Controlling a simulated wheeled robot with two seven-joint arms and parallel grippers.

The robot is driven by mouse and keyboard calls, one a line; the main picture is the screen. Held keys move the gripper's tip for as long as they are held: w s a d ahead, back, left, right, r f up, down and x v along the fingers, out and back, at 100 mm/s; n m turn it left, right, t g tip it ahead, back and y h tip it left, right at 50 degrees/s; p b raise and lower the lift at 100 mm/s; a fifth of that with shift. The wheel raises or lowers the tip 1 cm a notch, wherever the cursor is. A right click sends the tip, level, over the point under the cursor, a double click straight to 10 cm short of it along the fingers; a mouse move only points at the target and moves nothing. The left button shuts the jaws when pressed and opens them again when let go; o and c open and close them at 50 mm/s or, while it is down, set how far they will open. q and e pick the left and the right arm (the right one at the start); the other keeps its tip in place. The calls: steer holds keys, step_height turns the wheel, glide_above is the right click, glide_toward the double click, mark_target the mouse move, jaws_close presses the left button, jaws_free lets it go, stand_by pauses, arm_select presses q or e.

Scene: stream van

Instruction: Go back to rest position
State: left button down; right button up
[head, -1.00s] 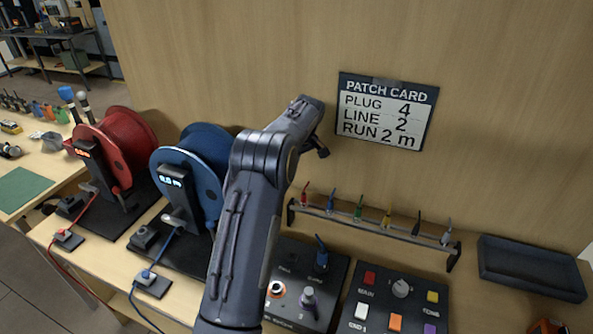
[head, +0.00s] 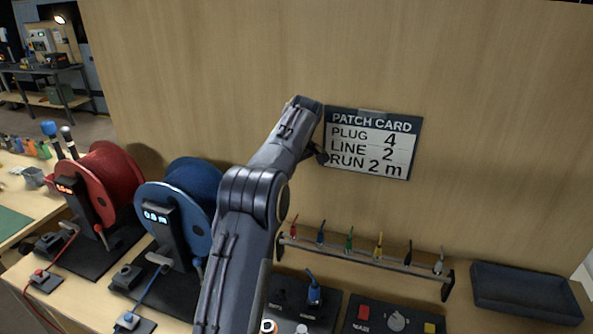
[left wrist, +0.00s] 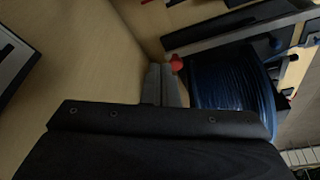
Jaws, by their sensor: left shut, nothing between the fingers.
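My left arm (head: 248,190) rises from the bottom middle of the head view, in front of the wooden back panel. Its hand end is beside the left edge of the patch card; the fingers are largely hidden there. In the left wrist view my left gripper (left wrist: 161,78) shows its two grey fingers together, shut and empty. A blue cable reel (left wrist: 232,80) is to the right of the fingers in that view. My right gripper is in neither view.
A patch card (head: 371,143) hangs on the panel. A red reel (head: 122,180) and the blue reel stand left of my arm. A rack (head: 365,262) of coloured plugs, a black tray (head: 525,292) and control boxes are right of it.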

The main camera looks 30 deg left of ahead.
arm_select(q)
steer(key=s+d+r+m+t+h, duration=0.1)
steer(key=s+d+r+m+h, duration=0.3)
steer(key=s, duration=0.6)
steer(key=s+d+r+m+t+h, duration=0.1)
steer(key=s+d+m+t, duration=0.3)
steer(key=s, duration=0.6)
steer(key=s+d+f+m+h, duration=0.1)
steer(key=s+d+f+m, duration=0.1)
steer(key=s+d+f, duration=0.2)
steer(key=s+d+f+m+h, duration=0.1)
steer(key=s+d+f+m, duration=0.2)
steer(key=s+d, duration=0.8)
steer(key=s+f, duration=0.1)
steer(key=s, duration=0.2)
steer(key=shift+s, duration=0.3)
